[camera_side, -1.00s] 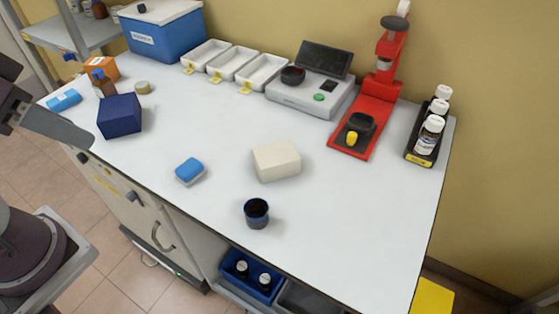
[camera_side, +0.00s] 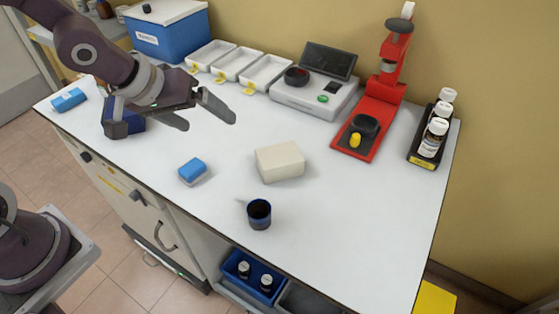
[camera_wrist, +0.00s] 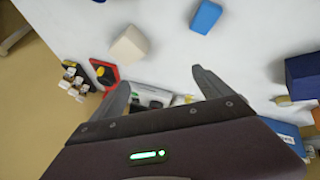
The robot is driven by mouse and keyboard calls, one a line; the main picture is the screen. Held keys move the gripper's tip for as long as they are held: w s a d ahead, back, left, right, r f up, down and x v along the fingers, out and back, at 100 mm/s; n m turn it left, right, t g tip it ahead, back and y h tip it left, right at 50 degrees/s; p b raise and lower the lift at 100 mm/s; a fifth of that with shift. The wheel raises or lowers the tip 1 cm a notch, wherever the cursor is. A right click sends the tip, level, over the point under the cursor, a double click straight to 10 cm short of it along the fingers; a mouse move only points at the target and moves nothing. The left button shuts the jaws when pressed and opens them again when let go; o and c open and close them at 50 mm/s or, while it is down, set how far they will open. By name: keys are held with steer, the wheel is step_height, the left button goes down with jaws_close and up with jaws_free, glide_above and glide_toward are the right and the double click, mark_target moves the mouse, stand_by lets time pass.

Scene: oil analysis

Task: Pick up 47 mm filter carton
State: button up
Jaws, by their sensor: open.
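No box shows a readable 47 mm label, so I cannot tell which is the filter carton. A plain cream box (camera_side: 280,162) lies mid-bench; it also shows in the wrist view (camera_wrist: 129,45). A small blue-and-white box (camera_side: 193,171) lies to its left, and appears blue in the wrist view (camera_wrist: 206,17). A dark blue box (camera_side: 122,124) sits farther left, partly hidden behind my arm; it shows at the wrist view's right edge (camera_wrist: 303,78). My gripper (camera_side: 208,120) is open and empty above the bench, between the dark blue and cream boxes. Its fingers (camera_wrist: 160,78) touch nothing.
A dark cup (camera_side: 258,213) stands near the front edge. White trays (camera_side: 238,64), a grey instrument (camera_side: 313,95), a red stand (camera_side: 372,120) and a bottle rack (camera_side: 425,160) line the back and right. A light blue pack (camera_side: 69,99) lies far left. The right front is clear.

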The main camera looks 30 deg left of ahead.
mark_target(262, 157)
steer(key=w+d+f+n+t+h, duration=0.2)
steer(key=w+d+f+n+h, duration=0.35)
steer(key=d+n+h, duration=0.35)
steer(key=f+n, duration=0.2)
steer(key=n, duration=0.2)
steer(key=f+n+t+y, duration=0.1)
steer(key=f+n, duration=0.1)
steer(key=n, duration=0.3)
steer(key=w+a+f+n, duration=0.1)
steer(key=f+n, duration=0.1)
steer(key=n, duration=0.2)
steer(key=shift+w+f+n+t, duration=0.1)
steer(key=shift+f+n+t, duration=0.2)
steer(key=shift+f, duration=0.05)
steer(key=shift+w+f+n+y, duration=0.15)
steer(key=shift+f+n+y, duration=0.05)
steer(key=shift+n+y, duration=0.1)
steer(key=x, duration=0.6)
steer(key=shift+w+d+r, duration=0.25)
steer(key=shift+w+d, duration=0.05)
steer(key=shift+d, duration=0.2)
steer(key=c, duration=1.5)
